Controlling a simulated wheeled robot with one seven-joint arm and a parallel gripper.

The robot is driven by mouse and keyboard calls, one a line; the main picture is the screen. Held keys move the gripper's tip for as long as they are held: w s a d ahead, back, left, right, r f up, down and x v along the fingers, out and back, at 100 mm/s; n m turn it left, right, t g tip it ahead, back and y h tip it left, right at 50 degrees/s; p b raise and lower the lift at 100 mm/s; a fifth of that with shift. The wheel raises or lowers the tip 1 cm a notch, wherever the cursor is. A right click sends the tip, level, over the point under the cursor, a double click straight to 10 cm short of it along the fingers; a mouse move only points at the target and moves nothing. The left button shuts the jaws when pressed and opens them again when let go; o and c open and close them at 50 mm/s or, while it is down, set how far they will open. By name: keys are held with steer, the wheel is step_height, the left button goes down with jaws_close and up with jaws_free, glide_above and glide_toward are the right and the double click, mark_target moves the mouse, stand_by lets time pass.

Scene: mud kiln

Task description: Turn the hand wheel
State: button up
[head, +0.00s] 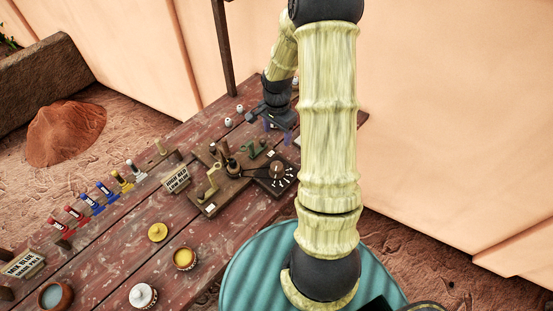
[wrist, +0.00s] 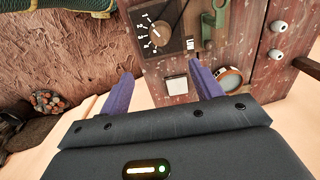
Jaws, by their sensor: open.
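My gripper (head: 277,128) is over the far end of the wooden table, its purple fingers apart. In the wrist view the open fingers (wrist: 163,85) have nothing between them but a white square button (wrist: 176,87) on the surface beyond. No part is clearly the hand wheel. A round part with a light rim (wrist: 229,78) sits by the right finger, partly hidden. A dark round part with a post (head: 233,168) stands on the wooden board in the head view. A black dial (wrist: 158,32) with a knob and white marks lies beyond the fingers; it also shows in the head view (head: 288,184).
A green lever (wrist: 214,22) stands beside the dial, and white knobs (wrist: 277,53) lie at the right. A wall rises behind the table.

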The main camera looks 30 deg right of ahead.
mark_target(277, 166)
step_height(277, 166, down, 17)
steer(key=p, duration=0.4)
steer(key=shift+f, duration=0.2)
stand_by(0.6)
steer(key=c, duration=1)
steer(key=shift+o, duration=0.2)
